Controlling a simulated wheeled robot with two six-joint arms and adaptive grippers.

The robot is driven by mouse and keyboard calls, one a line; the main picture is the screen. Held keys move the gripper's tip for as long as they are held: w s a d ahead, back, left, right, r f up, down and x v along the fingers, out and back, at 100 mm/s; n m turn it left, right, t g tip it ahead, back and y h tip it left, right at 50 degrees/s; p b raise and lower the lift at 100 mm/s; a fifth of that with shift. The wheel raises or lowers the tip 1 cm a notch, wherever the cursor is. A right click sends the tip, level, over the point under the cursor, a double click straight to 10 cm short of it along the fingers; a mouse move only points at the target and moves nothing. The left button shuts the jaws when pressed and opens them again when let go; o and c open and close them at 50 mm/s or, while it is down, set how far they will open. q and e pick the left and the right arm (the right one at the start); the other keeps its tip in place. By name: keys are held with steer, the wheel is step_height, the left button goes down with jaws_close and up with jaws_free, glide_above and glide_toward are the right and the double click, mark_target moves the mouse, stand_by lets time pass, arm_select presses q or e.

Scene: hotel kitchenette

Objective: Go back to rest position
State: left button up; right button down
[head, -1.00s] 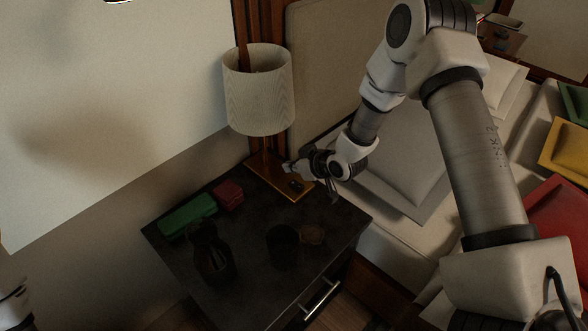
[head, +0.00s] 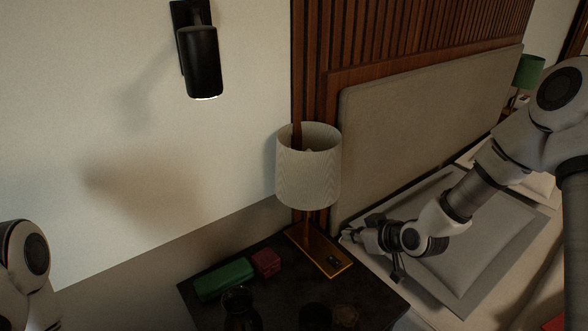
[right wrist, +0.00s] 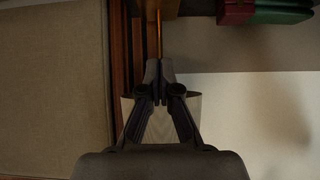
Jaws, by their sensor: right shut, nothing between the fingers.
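My right gripper (head: 352,236) is shut and empty, held beside the lamp base at the bed's edge in the head view. In the right wrist view its fingers (right wrist: 159,85) are closed together in front of the lampshade (right wrist: 190,106). My right arm (head: 475,195) reaches in from the right over the bed. My left arm (head: 25,270) shows at the left edge; its gripper is not in view.
A table lamp (head: 308,180) stands on the dark nightstand (head: 280,262) with a green box (head: 224,279), a red box (head: 266,262) and a dark vase (head: 240,308). A pillow (head: 480,240) lies on the bed. A black wall lamp (head: 201,60) hangs above.

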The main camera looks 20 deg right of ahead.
steer(key=s+a+f+g+p, duration=0.2)
steer(key=s+f+p, duration=0.1)
steer(key=s, duration=0.2)
steer(key=s+a+f+g+p, duration=0.2)
steer(key=s+f, duration=0.1)
steer(key=s, duration=0.3)
steer(key=s+a+f+g+p, duration=0.2)
steer(key=s+f+p, duration=0.1)
steer(key=s, duration=0.3)
steer(key=shift+f+n+g+h+p, duration=0.3)
steer(key=shift+f+n+h+p, duration=0.1)
steer(key=shift+f, duration=0.2)
steer(key=s+f+m+g+h, duration=0.1)
steer(key=s+m, duration=0.1)
steer(key=s, duration=0.4)
steer(key=s+m+g+h+p, duration=0.1)
steer(key=s+m+g, duration=0.1)
steer(key=s, duration=0.4)
steer(key=shift+s+d+f+m+h, duration=0.3)
steer(key=shift+s+f+m, duration=0.1)
steer(key=shift+m, duration=0.2)
steer(key=shift+a, duration=0.1)
